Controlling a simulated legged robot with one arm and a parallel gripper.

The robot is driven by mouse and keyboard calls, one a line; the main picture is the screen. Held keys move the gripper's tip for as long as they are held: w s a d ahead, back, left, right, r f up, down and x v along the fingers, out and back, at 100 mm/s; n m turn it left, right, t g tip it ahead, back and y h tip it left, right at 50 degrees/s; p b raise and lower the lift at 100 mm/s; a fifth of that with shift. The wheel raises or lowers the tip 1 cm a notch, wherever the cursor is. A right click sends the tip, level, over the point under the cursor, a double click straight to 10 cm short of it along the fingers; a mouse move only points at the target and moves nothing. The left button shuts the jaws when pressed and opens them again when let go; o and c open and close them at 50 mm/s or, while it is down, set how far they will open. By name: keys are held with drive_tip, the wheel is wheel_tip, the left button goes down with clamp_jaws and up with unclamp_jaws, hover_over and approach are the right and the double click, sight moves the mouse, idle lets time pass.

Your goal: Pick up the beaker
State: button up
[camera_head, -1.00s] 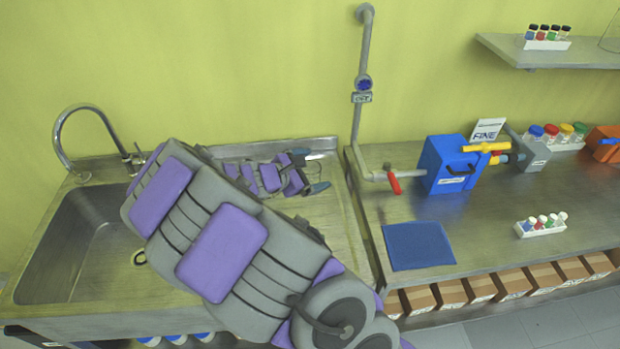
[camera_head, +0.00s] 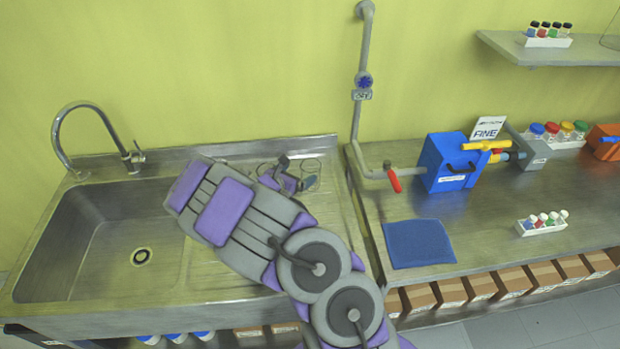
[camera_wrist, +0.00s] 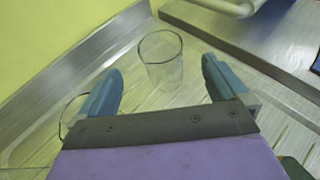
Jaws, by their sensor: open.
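A clear glass beaker (camera_wrist: 161,62) stands upright on the steel drainboard in the wrist view, ahead of my gripper (camera_wrist: 168,88) and between the lines of its two blue fingers. The fingers are spread and nothing is between their tips that I can see them touching. A second clear glass rim (camera_wrist: 66,128) shows to the left, partly hidden behind the left finger. In the head view my gripper (camera_head: 296,172) is at the back of the drainboard, partly hidden by my arm. A faint glass (camera_head: 312,168) shows just right of it.
The sink basin (camera_head: 75,240) is open at the left. A raised steel edge (camera_wrist: 235,52) borders the drainboard on the right, with a pipe (camera_head: 366,150) and red-handled valve beyond it. The wall is close behind. A blue mat (camera_head: 418,244) lies on the right counter.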

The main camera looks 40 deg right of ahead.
approach(316, 165)
drive_tip(key=x, duration=0.3)
drive_tip(key=shift+d+r+b, duration=0.25)
drive_tip(key=shift+b, duration=0.1)
drive_tip(key=x, duration=0.3)
drive_tip(key=f+b+x, duration=0.1)
drive_tip(key=shift+w+a, duration=0.1)
drive_tip(key=shift+w, duration=0.15)
drive_tip(key=shift+d+f, duration=0.15)
drive_tip(key=shift+d, duration=0.4)
drive_tip(key=shift+a, duration=0.15)
drive_tip(key=c, duration=1)
